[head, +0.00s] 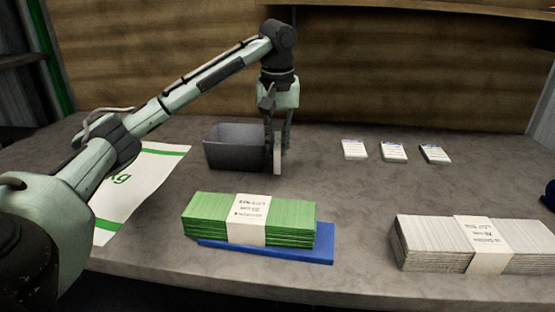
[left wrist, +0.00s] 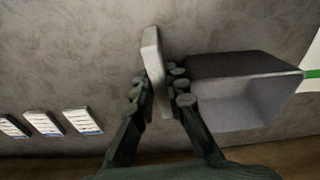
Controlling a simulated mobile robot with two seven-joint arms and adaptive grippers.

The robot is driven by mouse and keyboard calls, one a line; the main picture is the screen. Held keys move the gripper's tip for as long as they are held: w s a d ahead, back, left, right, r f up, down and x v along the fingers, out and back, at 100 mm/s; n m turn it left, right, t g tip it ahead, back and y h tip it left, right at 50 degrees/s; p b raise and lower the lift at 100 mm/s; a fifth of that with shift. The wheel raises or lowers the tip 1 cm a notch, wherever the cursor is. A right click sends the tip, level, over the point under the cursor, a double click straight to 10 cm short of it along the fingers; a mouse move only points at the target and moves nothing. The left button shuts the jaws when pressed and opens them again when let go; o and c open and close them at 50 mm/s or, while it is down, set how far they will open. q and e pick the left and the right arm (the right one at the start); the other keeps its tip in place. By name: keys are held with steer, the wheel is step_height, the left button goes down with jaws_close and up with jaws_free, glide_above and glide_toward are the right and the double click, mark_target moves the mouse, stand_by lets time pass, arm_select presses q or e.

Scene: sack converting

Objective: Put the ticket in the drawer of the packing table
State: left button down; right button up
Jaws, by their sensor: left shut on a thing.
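My left gripper (head: 277,143) is shut on a thin pale ticket (head: 278,160), held upright and edge-on just above or at the table top; I cannot tell if it touches. In the left wrist view the ticket (left wrist: 153,55) sits between the fingertips (left wrist: 162,92). Three more white tickets lie in a row to the right on the packing table (head: 350,190): a left one (head: 354,149), a middle one (head: 393,151) and a right one (head: 434,153). No drawer shows in either view. My right gripper is out of view.
An open grey bin (head: 232,154) stands beside the gripper, close on its left. A green banded stack (head: 285,221) lies on a blue slab (head: 322,250) in front. A white banded stack (head: 430,243) is at right. A printed sack (head: 150,180) lies at left.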

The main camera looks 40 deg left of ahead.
arm_select(q)
steer(key=shift+f, duration=2.05)
steer(key=c, duration=1.5)
jaws_free()
steer(key=shift+c, duration=0.2)
